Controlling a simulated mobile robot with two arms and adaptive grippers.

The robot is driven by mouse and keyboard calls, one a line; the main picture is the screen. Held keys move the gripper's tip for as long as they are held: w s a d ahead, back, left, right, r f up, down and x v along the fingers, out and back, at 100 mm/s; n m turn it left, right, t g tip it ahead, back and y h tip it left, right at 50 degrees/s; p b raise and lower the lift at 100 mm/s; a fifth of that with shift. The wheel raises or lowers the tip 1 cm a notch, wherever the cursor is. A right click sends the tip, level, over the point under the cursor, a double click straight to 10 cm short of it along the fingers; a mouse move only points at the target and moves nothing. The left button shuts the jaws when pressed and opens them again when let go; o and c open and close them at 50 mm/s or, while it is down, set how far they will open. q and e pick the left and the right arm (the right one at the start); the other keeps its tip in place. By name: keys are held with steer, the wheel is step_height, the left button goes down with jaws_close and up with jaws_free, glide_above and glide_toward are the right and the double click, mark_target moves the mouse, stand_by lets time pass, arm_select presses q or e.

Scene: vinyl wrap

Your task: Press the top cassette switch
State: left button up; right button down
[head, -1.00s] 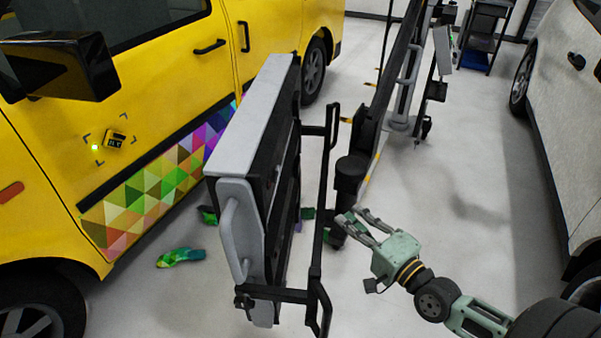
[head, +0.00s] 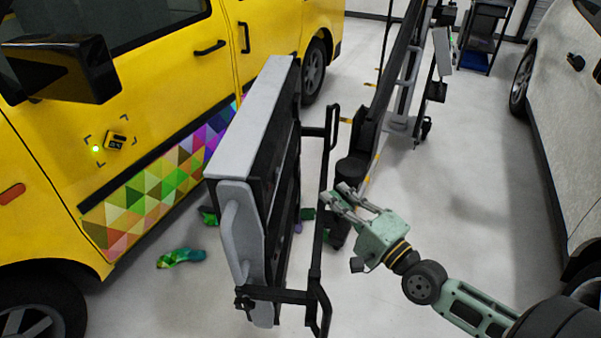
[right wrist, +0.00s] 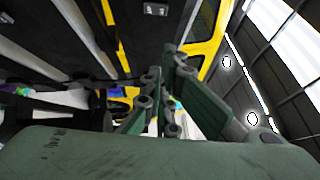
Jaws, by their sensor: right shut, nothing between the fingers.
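The cassette unit (head: 250,120) is a tall grey and black box on a black tube frame, in the middle of the head view. Its side facing my right arm is dark and seen edge-on, so no switch can be made out there. In the right wrist view a small dark fitting with light marks (right wrist: 155,9), possibly the switch, sits on a black surface at the top edge. My right gripper (head: 338,193) is shut and empty, just right of the frame's upright bar. Its fingers also show in the right wrist view (right wrist: 165,72). My left gripper is not in view.
A black tube handle (head: 325,225) stands between the cassette and my right gripper. A yellow van (head: 150,80) with a coloured triangle wrap is at left. A white vehicle (head: 565,130) is at right. Coloured scraps (head: 180,258) lie by the van.

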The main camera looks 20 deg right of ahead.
mark_target(277, 176)
steer(key=w+a+r+p, duration=0.1)
steer(key=w+a+p, duration=0.2)
steer(key=w, duration=0.6)
steer(key=shift+a+r+p, duration=0.15)
steer(key=shift+a+p, duration=0.2)
steer(key=shift+a, duration=0.6)
steer(key=p, duration=0.2)
steer(key=n+p, duration=0.1)
steer(key=p, duration=0.1)
steer(key=shift+w+a+r+g, duration=0.15)
steer(key=shift+a+r+g, duration=0.15)
steer(key=shift+r+g, duration=0.1)
